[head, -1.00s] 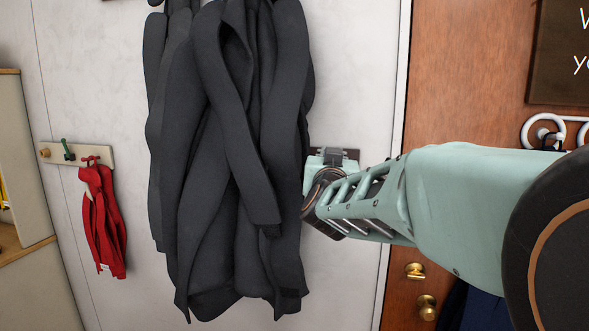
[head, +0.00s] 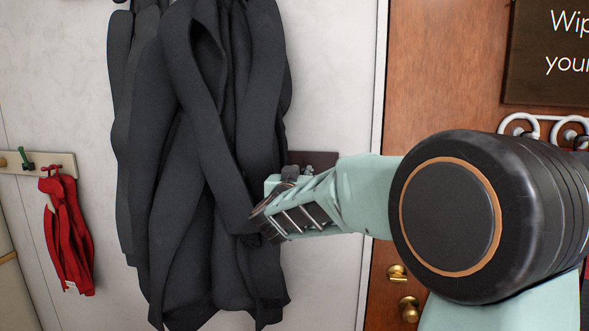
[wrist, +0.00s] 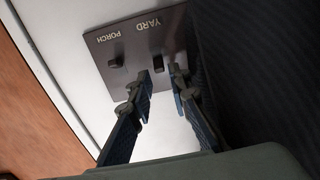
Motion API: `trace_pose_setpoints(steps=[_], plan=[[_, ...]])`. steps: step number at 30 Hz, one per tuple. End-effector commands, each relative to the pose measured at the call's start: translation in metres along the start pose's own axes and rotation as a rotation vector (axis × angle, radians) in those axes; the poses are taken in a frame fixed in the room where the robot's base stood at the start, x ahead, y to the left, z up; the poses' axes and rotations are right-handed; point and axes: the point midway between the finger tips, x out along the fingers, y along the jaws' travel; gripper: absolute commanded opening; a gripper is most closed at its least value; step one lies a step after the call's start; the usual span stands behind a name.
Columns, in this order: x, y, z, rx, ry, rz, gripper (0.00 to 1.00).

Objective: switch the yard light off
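A dark switch plate (wrist: 140,50) on the white wall shows upside down in the wrist view. It has a switch under the PORCH label (wrist: 115,63) and another under the YARD label (wrist: 157,67). My gripper (wrist: 161,79) is open and empty. Its two fingertips appear on either side of the YARD switch; I cannot tell whether either touches it. The YARD switch's on or off position is unclear.
A large dark coat (head: 190,150) hangs right beside the plate and my wrist overlaps its edge in the head view. It also fills the right of the wrist view (wrist: 250,70). A brown door (head: 440,70) is to the right. A red garment (head: 68,235) hangs at left.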

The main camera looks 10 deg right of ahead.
Motion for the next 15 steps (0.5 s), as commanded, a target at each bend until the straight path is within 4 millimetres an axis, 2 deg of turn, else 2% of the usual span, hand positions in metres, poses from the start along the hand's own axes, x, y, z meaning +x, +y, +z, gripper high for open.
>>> trace_pose_setpoints(steps=[6,15], plan=[[0.022,0.000,0.000,0.000,0.000,0.000,0.17],[0.028,0.000,0.000,0.000,0.000,0.000,0.17]])
